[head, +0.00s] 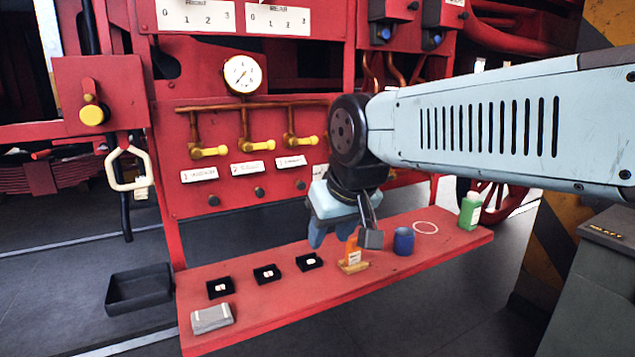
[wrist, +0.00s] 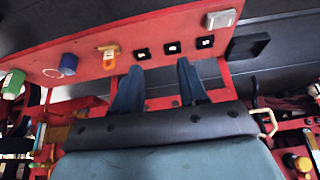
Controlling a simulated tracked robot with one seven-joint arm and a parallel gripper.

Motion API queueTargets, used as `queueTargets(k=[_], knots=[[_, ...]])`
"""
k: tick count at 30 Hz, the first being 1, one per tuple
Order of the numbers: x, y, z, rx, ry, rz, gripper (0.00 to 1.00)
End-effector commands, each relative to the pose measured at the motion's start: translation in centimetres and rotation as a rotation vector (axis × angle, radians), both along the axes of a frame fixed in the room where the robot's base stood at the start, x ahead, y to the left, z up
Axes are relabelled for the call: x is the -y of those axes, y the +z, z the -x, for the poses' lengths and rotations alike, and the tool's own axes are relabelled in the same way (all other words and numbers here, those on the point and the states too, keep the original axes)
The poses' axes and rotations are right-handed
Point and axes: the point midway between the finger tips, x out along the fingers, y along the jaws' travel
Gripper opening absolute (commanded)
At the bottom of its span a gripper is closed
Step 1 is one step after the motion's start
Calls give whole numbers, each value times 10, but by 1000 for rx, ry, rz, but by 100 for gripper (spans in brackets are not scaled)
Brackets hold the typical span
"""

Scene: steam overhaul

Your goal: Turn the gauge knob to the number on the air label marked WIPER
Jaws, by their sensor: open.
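A round white gauge (head: 242,74) with a brass rim stands on the red panel. Below it, three brass valves with yellow handles (head: 257,146) branch from a copper pipe. Under them are three white labels numbered 1 (head: 198,174), 2 (head: 247,168) and 3 (head: 290,161); their words are too small to read, so I cannot tell which says WIPER. Two plates, FRONT (head: 195,15) and REAR (head: 278,20), carry the numbers 0 to 3 at the top edge; no knob clearly shows on them. My gripper (head: 345,238) is open and empty above the red shelf; its fingers show in the wrist view (wrist: 158,90).
The red shelf (head: 285,300) holds three small black boxes (head: 267,274), a grey block (head: 211,318), an orange item on a wooden base (head: 352,256), a blue cup (head: 403,241) and a green bottle (head: 470,211). A black tray (head: 138,290) lies left. A cream handle (head: 130,168) hangs at left.

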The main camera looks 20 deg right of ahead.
Motion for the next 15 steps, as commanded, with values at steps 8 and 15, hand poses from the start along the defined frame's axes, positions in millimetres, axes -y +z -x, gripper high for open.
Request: queueTargets(k=[8,15], knots=[[1,0,-1,2,-2,1,51],[20,-1,-50,90,-46,61,69]])
